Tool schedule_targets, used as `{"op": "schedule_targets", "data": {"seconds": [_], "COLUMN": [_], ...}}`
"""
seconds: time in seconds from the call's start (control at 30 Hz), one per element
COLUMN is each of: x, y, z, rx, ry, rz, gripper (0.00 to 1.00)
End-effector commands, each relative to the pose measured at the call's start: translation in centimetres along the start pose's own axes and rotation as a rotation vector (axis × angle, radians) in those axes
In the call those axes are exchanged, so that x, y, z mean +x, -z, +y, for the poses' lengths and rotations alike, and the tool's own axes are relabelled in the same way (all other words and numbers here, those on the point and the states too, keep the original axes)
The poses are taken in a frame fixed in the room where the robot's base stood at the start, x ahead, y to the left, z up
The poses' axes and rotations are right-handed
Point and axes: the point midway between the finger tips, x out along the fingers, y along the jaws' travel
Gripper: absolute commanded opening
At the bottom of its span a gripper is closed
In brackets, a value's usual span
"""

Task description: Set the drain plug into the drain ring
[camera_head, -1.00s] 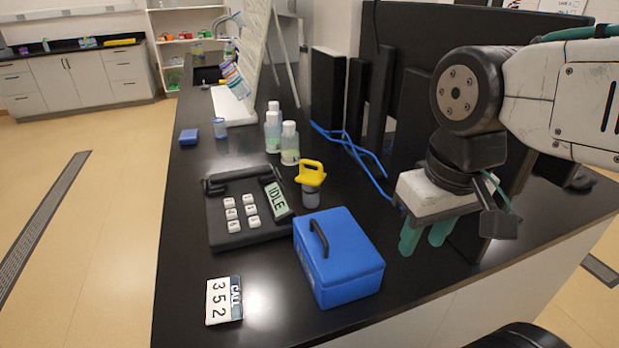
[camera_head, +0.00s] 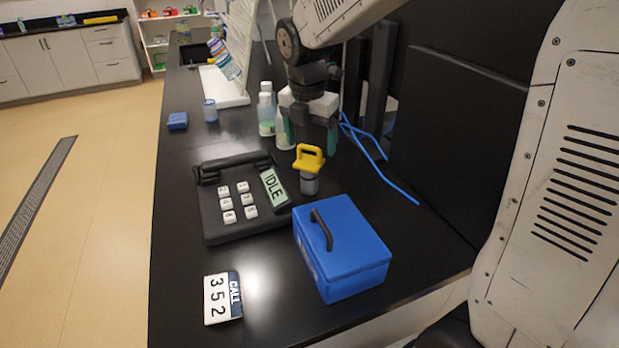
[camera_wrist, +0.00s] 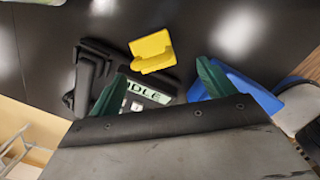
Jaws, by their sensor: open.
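A yellow-handled piece with a grey round lower body (camera_head: 308,163), which looks like the drain plug, stands upright on the black counter between the phone and the blue box. Its yellow handle also shows in the wrist view (camera_wrist: 152,51), ahead of the space between my fingers. My gripper (camera_head: 311,140) is open and empty, its teal fingers pointing down above and behind the yellow handle in the head view. In the wrist view my gripper (camera_wrist: 163,75) has its fingers spread wide, apart from the handle. I cannot make out a drain ring in either view.
A black phone (camera_head: 232,222) showing IDLE stands left of the plug, and a blue box (camera_head: 345,262) with a black handle is in front. Bottles (camera_head: 266,112) stand behind, near my gripper. A blue cable (camera_head: 385,175) lies right.

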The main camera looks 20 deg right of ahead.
Motion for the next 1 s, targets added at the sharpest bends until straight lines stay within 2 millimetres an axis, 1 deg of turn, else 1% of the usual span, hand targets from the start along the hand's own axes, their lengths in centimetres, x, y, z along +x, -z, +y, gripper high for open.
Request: {"op": "schedule_targets", "data": {"seconds": [0.07, 0.2, 0.47, 0.6, 0.7, 0.8, 1.0], "x": [0.6, 1.8, 4.8, 7.0, 8.1, 8.6, 8.6], "y": [-0.2, -0.4, -0.4, -0.4, -0.4, -0.4, -0.4], "z": [0.8, 1.2, 1.1, 0.9, 1.0, 1.0, 1.0], "rx": [-0.066, -0.113, -0.112, -0.112, -0.111, -0.111, -0.111], "ry": [0.003, 0.005, 0.005, 0.006, 0.005, 0.003, 0.002], "rz": [-0.001, -0.001, -0.001, 0.000, -0.001, -0.002, -0.002], "gripper": [0.82, 0.82, 0.82, 0.82, 0.82, 0.82, 0.82]}}
